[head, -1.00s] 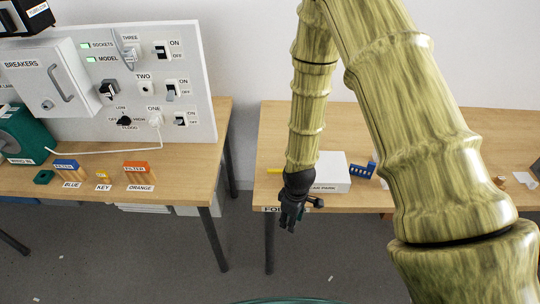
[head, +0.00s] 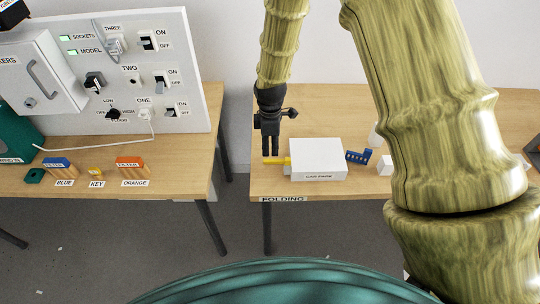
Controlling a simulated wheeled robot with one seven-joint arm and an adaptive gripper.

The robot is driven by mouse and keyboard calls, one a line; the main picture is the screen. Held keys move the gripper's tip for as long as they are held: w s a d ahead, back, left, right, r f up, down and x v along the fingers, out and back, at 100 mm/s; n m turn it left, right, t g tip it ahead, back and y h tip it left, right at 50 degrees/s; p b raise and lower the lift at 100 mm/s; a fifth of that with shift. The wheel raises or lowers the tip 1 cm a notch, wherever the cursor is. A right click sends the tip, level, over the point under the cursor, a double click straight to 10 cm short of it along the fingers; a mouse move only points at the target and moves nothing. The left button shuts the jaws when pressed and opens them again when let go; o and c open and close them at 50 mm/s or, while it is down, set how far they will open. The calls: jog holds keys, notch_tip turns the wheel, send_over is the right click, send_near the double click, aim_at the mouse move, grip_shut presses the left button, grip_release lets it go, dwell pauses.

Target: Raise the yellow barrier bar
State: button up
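The yellow barrier bar (head: 274,160) sticks out to the left from a small grey post (head: 287,169) at the left end of the white car park block (head: 318,158). The bar looks level. My gripper (head: 270,154) points down with its fingertips at the bar, at or just behind it. Two dark fingers show with a narrow gap between them. Whether they touch the bar is too small to tell.
A blue slotted piece (head: 357,156) and small white blocks (head: 385,165) are right of the car park. The right table (head: 340,188) is bare in front. A gap separates it from the left table (head: 190,175) with the switch panel (head: 130,75).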

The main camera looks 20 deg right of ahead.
aim_at(270, 160)
jog(key=shift+f+p, duration=1.2)
jog(key=shift+f, duration=2.4)
grip_shut()
